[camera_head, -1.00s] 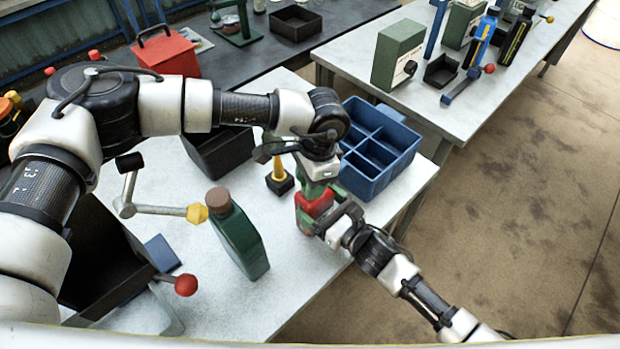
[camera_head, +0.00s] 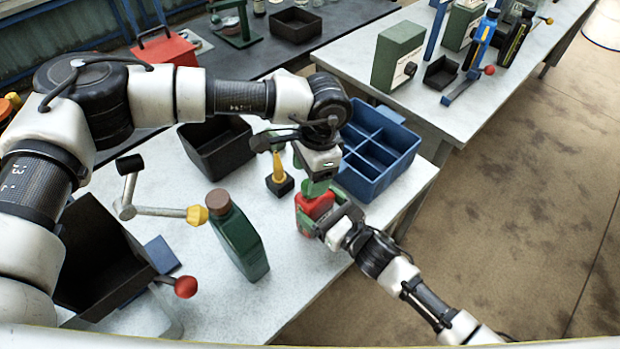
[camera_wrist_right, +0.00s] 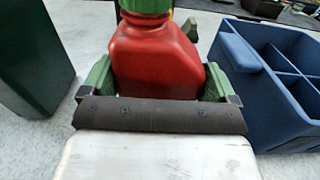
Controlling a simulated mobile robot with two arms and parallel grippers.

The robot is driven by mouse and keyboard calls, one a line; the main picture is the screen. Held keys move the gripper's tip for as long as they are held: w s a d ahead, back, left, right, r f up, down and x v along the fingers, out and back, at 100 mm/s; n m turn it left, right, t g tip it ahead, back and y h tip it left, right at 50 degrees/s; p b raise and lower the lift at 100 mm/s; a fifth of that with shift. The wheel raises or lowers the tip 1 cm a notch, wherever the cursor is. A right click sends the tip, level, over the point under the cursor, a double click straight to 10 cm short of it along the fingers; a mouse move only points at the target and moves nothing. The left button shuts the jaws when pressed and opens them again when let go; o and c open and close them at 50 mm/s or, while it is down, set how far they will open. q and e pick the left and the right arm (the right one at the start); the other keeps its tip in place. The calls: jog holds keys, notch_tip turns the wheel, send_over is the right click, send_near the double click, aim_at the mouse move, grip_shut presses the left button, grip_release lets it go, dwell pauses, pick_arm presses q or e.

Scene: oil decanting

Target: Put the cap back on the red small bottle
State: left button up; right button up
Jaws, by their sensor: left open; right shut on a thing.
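The small red bottle (camera_head: 314,208) stands upright near the table's front right edge; it fills the upper middle of the right wrist view (camera_wrist_right: 158,60). My right gripper (camera_head: 332,219) is shut on its body, green fingers on both sides (camera_wrist_right: 158,82). My left gripper (camera_head: 316,180) is open, pointing down just above the bottle top. Its fingertips and the cap, both green, are hard to separate in the head view.
A blue divided crate (camera_head: 372,185) stands right behind the bottle. A dark green bottle (camera_head: 240,245) with a brown cap stands to the left. A small yellow-tipped black piece (camera_head: 280,184) and a black bin (camera_head: 215,160) are behind. Bare table lies between the two bottles.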

pick_arm(q)
jog(key=shift+r, duration=0.75)
jog(key=shift+c, duration=0.5)
